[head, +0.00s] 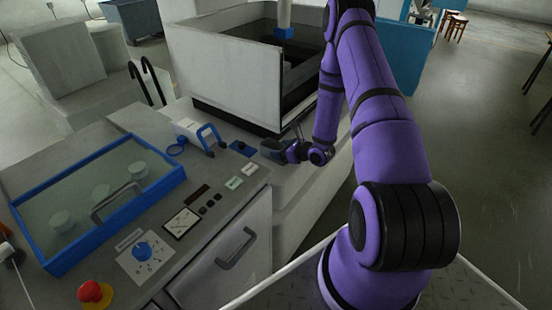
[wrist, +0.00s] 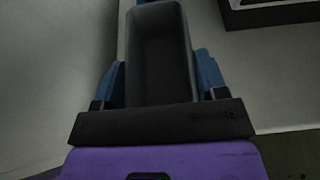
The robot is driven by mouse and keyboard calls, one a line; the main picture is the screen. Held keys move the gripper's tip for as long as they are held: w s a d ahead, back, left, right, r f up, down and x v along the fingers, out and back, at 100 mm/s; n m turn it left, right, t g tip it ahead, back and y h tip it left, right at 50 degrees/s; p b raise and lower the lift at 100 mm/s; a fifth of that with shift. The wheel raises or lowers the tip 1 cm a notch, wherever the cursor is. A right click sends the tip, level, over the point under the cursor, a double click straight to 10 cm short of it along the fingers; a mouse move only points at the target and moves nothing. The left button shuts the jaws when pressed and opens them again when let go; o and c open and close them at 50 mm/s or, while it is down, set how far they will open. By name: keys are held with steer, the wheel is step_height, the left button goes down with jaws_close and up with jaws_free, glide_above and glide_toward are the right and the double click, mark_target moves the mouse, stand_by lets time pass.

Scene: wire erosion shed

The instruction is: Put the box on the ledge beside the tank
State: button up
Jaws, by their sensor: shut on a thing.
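The box (wrist: 160,50) is a dark grey, open-topped, empty-looking container between the two blue fingers of my gripper (wrist: 162,78) in the wrist view. The fingers are shut on its sides. In the head view my gripper (head: 284,149) is small, low in front of the tank (head: 235,80), a large white-walled open vessel with a dark inside. The box is dark and hard to separate from the gripper there. The pale ledge (head: 312,172) runs beside the tank's base, close to my gripper. I cannot tell whether the box touches it.
A control bench with a blue-framed glass lid (head: 110,200), a red stop button (head: 95,292) and a white box with a blue handle (head: 195,132) lies to the left. A small blue pad (head: 241,148) is close to my gripper. Open floor (head: 470,130) lies to the right.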

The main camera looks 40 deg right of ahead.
steer(key=shift+w+a, duration=0.15)
steer(key=shift+a, duration=0.3)
steer(key=shift+w+a+f, duration=0.1)
steer(key=shift+a+f, duration=0.15)
steer(key=shift+f, duration=0.7)
steer(key=shift+w+a+f, duration=0.1)
steer(key=shift+a+f, duration=0.1)
steer(key=shift+f, duration=0.7)
steer(key=shift+f, duration=0.15)
steer(key=o, duration=1.1)
steer(key=shift+c, duration=0.2)
